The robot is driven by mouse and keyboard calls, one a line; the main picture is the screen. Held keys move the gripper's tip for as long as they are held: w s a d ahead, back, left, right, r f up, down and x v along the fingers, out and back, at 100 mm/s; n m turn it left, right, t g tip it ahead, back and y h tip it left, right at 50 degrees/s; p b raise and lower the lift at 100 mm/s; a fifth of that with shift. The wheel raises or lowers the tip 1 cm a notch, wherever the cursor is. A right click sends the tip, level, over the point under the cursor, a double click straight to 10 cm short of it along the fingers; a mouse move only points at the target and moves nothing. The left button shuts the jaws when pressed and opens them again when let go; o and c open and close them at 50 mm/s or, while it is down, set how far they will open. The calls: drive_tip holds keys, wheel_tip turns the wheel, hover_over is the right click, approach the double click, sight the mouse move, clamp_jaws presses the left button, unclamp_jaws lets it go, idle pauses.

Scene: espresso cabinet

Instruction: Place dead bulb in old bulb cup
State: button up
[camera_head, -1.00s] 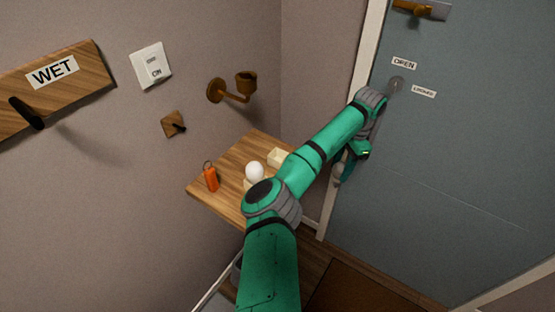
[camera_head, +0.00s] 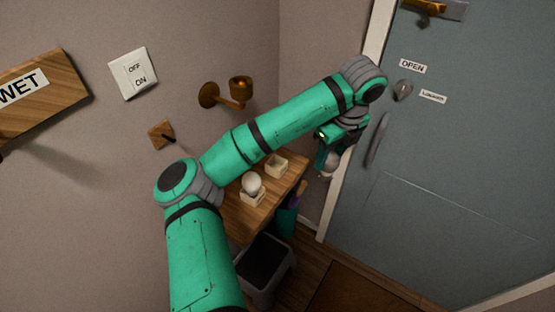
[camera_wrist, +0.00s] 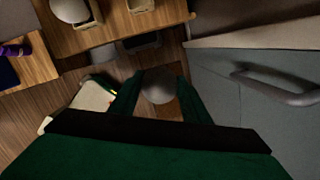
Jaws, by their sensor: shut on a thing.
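My gripper (camera_head: 326,168) is shut on a greyish round bulb (camera_head: 329,172), held in the air to the right of the wooden shelf. The held bulb also shows between the fingers in the wrist view (camera_wrist: 158,88). An open, empty-looking cream cup (camera_head: 276,166) stands on the shelf near its right end; it shows at the top of the wrist view (camera_wrist: 140,6). A second cream cup (camera_head: 252,198) beside it holds a white bulb (camera_head: 252,183). I cannot read any label on the cups.
The wooden shelf (camera_head: 244,224) is partly hidden by my arm. A bin (camera_head: 266,262) stands below it. A brass wall socket (camera_head: 240,90) is above, with a switch plate (camera_head: 133,74) to the left. The blue door (camera_head: 470,150) and its handle are close on the right.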

drive_tip(key=w+a, duration=0.9)
drive_tip(key=a, duration=0.5)
drive_tip(key=shift+w+a+f, duration=0.1)
drive_tip(key=shift+a+f, duration=0.05)
drive_tip(key=shift+f, duration=3.4)
drive_tip(key=shift+f, duration=0.2)
drive_tip(key=o, duration=1.2)
drive_tip(key=shift+r, duration=0.1)
